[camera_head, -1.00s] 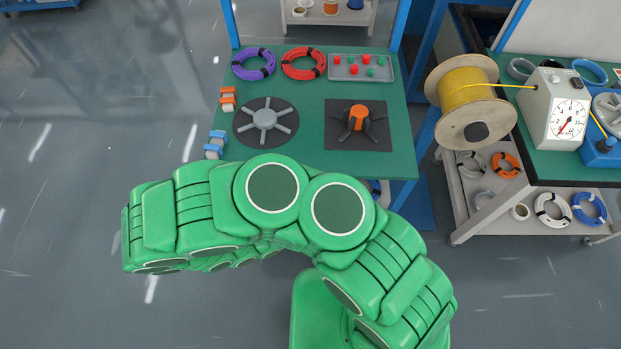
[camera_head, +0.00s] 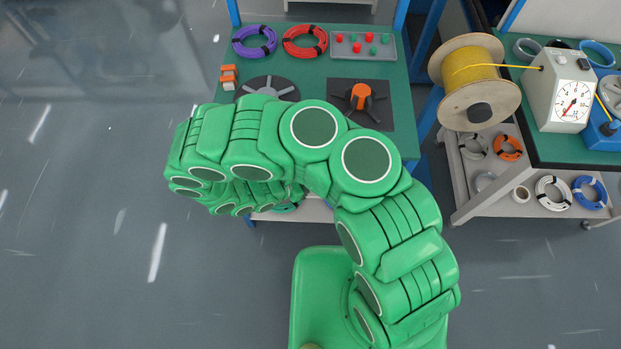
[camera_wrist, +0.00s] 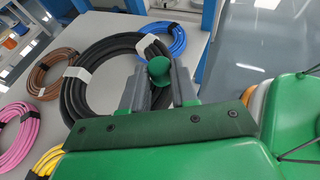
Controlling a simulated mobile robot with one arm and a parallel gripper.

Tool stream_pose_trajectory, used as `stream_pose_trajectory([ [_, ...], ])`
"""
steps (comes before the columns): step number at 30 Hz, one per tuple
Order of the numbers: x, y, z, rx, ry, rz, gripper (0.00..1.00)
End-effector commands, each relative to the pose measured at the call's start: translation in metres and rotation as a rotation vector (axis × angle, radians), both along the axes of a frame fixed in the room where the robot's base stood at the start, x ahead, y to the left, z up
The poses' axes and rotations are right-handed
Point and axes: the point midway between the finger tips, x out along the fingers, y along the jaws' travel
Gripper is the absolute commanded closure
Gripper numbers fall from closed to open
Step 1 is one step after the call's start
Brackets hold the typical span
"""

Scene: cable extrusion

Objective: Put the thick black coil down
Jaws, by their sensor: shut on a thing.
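The thick black coil (camera_wrist: 76,97) shows in the wrist view with white tape bands, over a light grey surface (camera_wrist: 112,22) with other coils. My gripper (camera_wrist: 160,84) is shut on its right side. A round green piece (camera_wrist: 160,70) shows between the fingers and hides part of the grip. I cannot tell whether the coil touches the surface or hangs just above it. In the head view my own arm hides the gripper and the black coil.
Around the black coil lie a brown coil (camera_wrist: 50,72), a blue coil (camera_wrist: 166,37), a pink coil (camera_wrist: 16,140) and a yellow coil (camera_wrist: 47,163). The green bench (camera_head: 312,72) and the cable spool (camera_head: 478,80) are ahead in the head view.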

Motion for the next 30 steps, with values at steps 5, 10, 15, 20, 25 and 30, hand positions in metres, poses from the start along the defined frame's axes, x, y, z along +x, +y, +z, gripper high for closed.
stream_pose_trajectory([
  [5, 0.011, 0.004, -0.020, 0.004, 0.006, -0.002, 1.00],
  [10, 0.022, 0.009, -0.033, 0.005, 0.004, -0.003, 1.00],
  [15, 0.031, 0.012, -0.045, 0.001, 0.003, 0.000, 1.00],
  [20, 0.035, 0.013, -0.048, -0.001, 0.003, 0.000, 1.00],
  [25, 0.039, 0.015, -0.054, 0.002, 0.003, -0.001, 1.00],
  [30, 0.043, 0.017, -0.070, 0.005, 0.005, 0.001, 1.00],
])
